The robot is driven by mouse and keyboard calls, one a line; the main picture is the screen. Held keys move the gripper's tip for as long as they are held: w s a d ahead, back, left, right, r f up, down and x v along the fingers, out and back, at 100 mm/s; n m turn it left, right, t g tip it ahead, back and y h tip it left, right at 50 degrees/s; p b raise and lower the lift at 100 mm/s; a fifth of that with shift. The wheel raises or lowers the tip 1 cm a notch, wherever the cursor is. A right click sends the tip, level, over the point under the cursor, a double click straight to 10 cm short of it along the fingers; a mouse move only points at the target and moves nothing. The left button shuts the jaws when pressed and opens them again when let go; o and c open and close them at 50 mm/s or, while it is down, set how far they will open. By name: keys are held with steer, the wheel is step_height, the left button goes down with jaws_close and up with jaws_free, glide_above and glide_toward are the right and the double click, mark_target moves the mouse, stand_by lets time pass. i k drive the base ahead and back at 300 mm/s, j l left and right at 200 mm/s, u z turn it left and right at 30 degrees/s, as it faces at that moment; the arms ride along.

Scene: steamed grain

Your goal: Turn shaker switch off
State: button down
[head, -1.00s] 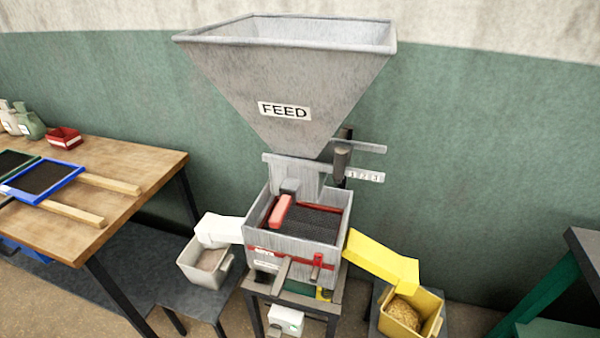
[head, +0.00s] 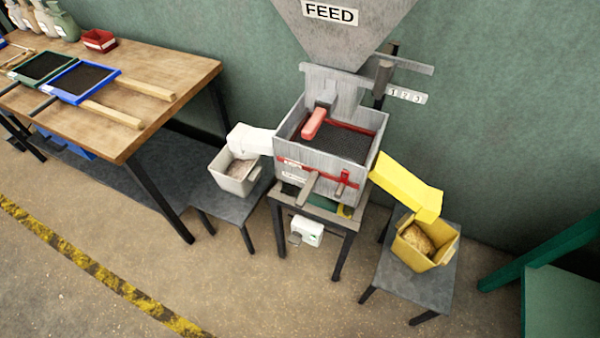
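The shaker (head: 318,165) is a grey metal box with a dark screen inside, standing on a dark-legged stand under the feed hopper (head: 345,30). A small white switch box (head: 307,231) hangs low at the front of the stand, with a small greenish mark on its face and a grey round part at its left. The switch position is too small to tell. My gripper is not in view.
A white chute leads to a pale bin (head: 236,180) on the left stool, and a yellow chute (head: 408,186) to a yellow bin (head: 425,243) on the right. A wooden table (head: 172,84) stands left; green framework (head: 545,255) stands right. Floor in front is clear.

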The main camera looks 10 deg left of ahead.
mark_target(295, 238)
steer(key=i+j+u, duration=0.2)
steer(key=j, duration=0.2)
steer(key=j+u, duration=0.15)
steer(key=j, duration=0.3)
steer(key=i+j+u, duration=0.2)
steer(key=j, duration=0.15)
